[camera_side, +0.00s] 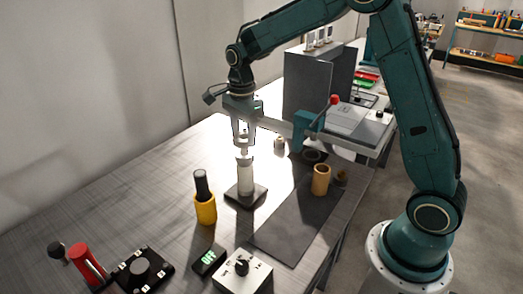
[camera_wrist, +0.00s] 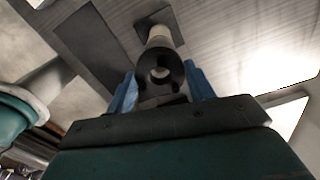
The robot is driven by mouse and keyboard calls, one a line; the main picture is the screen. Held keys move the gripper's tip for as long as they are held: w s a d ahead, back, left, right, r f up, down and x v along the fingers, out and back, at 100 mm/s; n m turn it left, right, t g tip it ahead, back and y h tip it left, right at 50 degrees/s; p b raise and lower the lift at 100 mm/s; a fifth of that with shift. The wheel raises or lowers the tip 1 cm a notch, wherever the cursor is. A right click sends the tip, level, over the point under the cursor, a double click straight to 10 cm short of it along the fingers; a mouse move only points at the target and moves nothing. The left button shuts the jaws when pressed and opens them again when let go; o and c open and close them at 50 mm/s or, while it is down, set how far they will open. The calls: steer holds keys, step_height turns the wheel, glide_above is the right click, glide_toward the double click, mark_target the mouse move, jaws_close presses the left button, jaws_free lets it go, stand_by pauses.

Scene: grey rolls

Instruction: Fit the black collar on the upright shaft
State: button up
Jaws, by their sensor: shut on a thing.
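The upright pale shaft (camera_side: 245,178) stands on a dark square base plate (camera_side: 258,195) on the table. My gripper (camera_side: 243,143) is directly above it in the side view, pointing down. In the wrist view, the black collar (camera_wrist: 149,75) sits between the blue fingers of my gripper (camera_wrist: 162,88), which are shut on it. The shaft (camera_wrist: 160,34) shows just beyond the collar, lined up closely with it. A small light patch shows in the collar's hole. Whether the collar is around the shaft's tip or just above it, I cannot tell. In the side view the collar is hard to make out.
A dark mat (camera_side: 285,226) to the right holds a tan cylinder (camera_side: 321,179). A yellow cup (camera_side: 205,209) with a black cylinder stands left of the base plate. A knobbed box (camera_side: 243,272) and a green-lit display (camera_side: 208,260) are at the front.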

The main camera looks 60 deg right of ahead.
steer(key=shift+f, duration=1.75)
steer(key=o, duration=1.3)
steer(key=shift+r, duration=0.1)
step_height(320, 180, up, 14)
steer(key=shift+f, duration=0.2)
